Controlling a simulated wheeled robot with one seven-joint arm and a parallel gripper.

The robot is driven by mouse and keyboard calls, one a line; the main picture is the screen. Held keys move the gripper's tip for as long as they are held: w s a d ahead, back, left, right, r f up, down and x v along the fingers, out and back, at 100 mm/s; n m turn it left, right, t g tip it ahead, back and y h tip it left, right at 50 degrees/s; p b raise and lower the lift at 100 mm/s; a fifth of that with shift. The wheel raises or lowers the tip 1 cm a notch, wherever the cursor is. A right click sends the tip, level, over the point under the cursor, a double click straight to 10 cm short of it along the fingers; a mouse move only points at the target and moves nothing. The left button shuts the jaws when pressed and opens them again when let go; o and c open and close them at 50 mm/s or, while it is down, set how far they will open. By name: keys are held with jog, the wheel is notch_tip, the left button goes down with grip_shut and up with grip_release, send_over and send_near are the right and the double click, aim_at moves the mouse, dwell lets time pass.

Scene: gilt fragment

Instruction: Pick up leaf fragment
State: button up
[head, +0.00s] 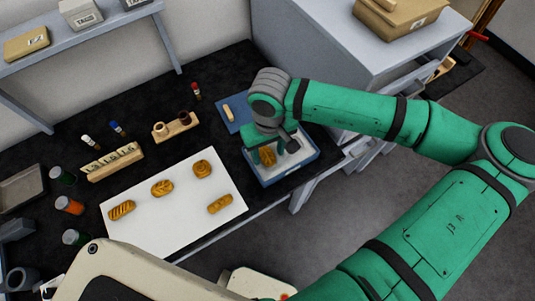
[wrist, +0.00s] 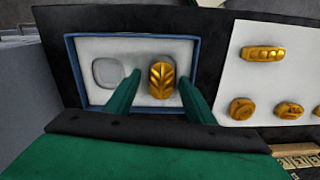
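The leaf fragment (head: 267,156) is a gold oval piece with a leaf-vein relief. It lies on the white inside of a blue-rimmed tray (head: 289,174); in the wrist view the fragment (wrist: 162,82) sits to the right of an empty rounded recess (wrist: 107,72) in the tray (wrist: 84,104). My gripper (head: 266,150) is over the tray. In the wrist view my gripper (wrist: 159,80) is open, with one green finger on each side of the fragment. Gaps show between the fingers and the fragment. I cannot tell how far the fingertips are above the tray floor.
A white sheet (head: 175,220) left of the tray holds several other gold fragments, one of them near the tray (head: 219,205). A wooden rack (head: 112,163), a bottle holder (head: 176,127) and jars stand farther left and back. A grey cabinet (head: 310,60) stands behind the tray.

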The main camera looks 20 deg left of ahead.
jog(key=shift+s, duration=0.1)
jog(key=c, duration=0.9)
jog(key=shift+r, duration=0.1)
